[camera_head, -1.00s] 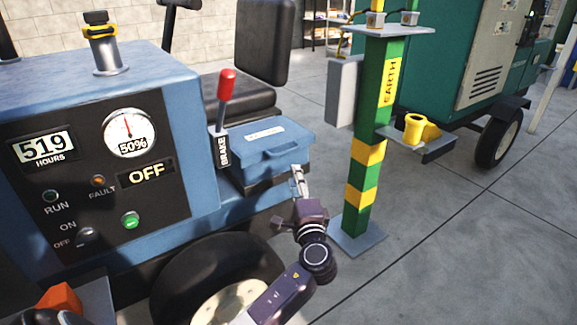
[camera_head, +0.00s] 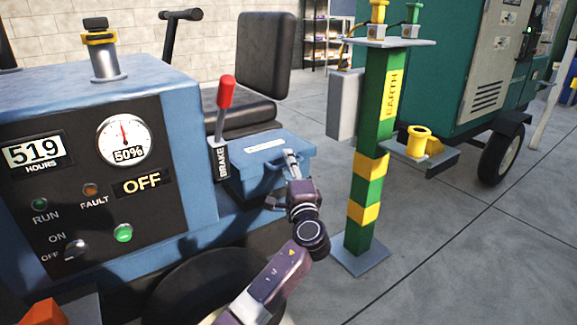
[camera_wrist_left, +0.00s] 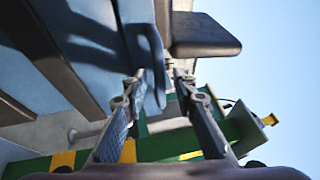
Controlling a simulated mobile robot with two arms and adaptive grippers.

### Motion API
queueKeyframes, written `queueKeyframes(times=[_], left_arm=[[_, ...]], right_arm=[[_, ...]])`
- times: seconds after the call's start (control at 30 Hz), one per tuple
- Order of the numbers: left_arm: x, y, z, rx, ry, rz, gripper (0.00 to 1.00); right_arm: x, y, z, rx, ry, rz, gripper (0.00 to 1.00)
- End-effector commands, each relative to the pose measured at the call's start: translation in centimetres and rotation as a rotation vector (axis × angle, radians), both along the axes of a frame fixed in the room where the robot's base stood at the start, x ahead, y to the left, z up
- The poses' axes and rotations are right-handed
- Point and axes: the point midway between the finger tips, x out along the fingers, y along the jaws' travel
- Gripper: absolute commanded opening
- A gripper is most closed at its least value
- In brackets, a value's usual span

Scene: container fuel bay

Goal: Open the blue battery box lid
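The blue battery box (camera_head: 236,187) sits on the blue machine beside the brake lever. Its blue lid (camera_head: 267,147), with a pale label on top, looks shut. My left gripper (camera_head: 291,157) is at the lid's front right, its fingertips overlapping the front edge and hiding part of the handle there. In the left wrist view, its two fingers (camera_wrist_left: 160,70) are apart, with a gap between the tips. A blue loop-like part, seemingly the lid handle (camera_wrist_left: 152,92), shows at or between the fingers; I cannot tell whether they touch it. My right gripper is not in view.
The red-topped brake lever (camera_head: 225,97) stands left of the box, and a black seat (camera_head: 265,55) is behind it. A green and yellow earth post (camera_head: 372,150) stands close on the right. Open floor (camera_head: 450,260) lies beyond it.

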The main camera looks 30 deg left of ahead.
Motion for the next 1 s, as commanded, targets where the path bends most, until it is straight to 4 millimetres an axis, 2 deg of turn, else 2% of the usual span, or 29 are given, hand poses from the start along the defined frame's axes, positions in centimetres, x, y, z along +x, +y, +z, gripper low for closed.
queueKeyframes(times=[0.1,0.33,1.0], left_arm=[[-0.01,0.00,0.00,0.000,0.000,0.000,0.24],[-0.03,-0.02,-0.03,0.001,0.001,0.000,0.00],[-0.03,-0.05,0.32,-0.009,0.005,0.000,0.00]], right_arm=[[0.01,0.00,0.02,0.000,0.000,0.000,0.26],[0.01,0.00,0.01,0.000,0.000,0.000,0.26],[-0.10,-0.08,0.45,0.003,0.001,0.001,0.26]])
